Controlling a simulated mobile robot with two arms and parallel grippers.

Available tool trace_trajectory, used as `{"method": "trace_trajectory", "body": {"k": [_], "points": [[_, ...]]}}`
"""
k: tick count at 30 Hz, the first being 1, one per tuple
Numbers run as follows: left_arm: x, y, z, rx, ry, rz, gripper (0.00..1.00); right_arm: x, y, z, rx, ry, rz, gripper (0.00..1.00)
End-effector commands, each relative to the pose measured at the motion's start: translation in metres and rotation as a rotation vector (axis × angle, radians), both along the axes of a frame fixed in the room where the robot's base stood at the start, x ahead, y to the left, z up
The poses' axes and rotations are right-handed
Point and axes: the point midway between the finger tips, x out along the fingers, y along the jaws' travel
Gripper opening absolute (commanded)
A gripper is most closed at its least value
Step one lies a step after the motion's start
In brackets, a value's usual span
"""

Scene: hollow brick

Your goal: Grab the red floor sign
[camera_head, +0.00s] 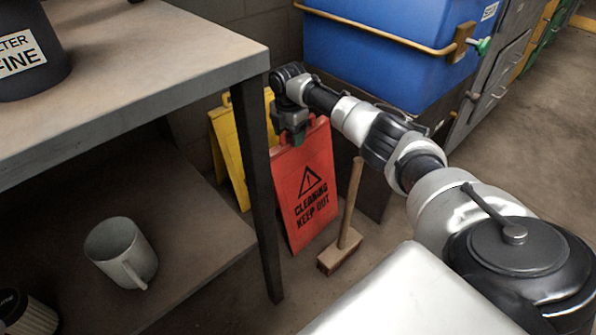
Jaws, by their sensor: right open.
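The red floor sign (306,190) stands upright on the floor just right of the table leg, with black text "CLEANING KEEP OUT" and a warning triangle. My right arm reaches in from the lower right, and my right gripper (295,138) is at the top edge of the sign, pointing down. It is open; its fingers are small and dark here, and I cannot tell whether they straddle the sign's top or touch it. My left gripper is not in view.
A yellow floor sign (230,150) stands behind the table leg (258,190). A wooden brush (342,245) stands right of the red sign. A grey table (130,70) is at left, with a white mug (121,252) on its lower shelf. A blue bin (385,50) is behind.

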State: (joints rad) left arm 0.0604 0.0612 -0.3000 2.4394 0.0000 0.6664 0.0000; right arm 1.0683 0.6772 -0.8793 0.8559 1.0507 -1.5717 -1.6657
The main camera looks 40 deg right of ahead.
Motion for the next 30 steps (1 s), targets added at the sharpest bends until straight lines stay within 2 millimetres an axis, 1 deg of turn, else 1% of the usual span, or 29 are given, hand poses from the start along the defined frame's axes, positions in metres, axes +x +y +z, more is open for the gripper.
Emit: {"method": "trace_trajectory", "body": {"k": [1, 3, 11, 12, 24, 30], "points": [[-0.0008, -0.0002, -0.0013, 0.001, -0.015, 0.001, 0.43, -0.0002, -0.0003, -0.0100, 0.000, 0.000, -0.001, 0.62], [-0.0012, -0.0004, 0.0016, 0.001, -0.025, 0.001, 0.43, -0.0002, -0.0003, -0.0140, 0.000, 0.000, 0.000, 0.62], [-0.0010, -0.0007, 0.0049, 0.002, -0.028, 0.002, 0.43, -0.0003, -0.0002, -0.0144, 0.000, 0.000, 0.000, 0.62], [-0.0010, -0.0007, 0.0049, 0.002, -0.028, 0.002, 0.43, -0.0003, -0.0002, -0.0144, 0.000, 0.000, 0.000, 0.60], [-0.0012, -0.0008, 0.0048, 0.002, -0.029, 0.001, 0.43, -0.0004, -0.0003, -0.0144, 0.000, 0.001, 0.000, 0.00], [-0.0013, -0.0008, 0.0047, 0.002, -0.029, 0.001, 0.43, -0.0005, -0.0005, -0.0144, 0.000, 0.001, 0.000, 0.00]]}}
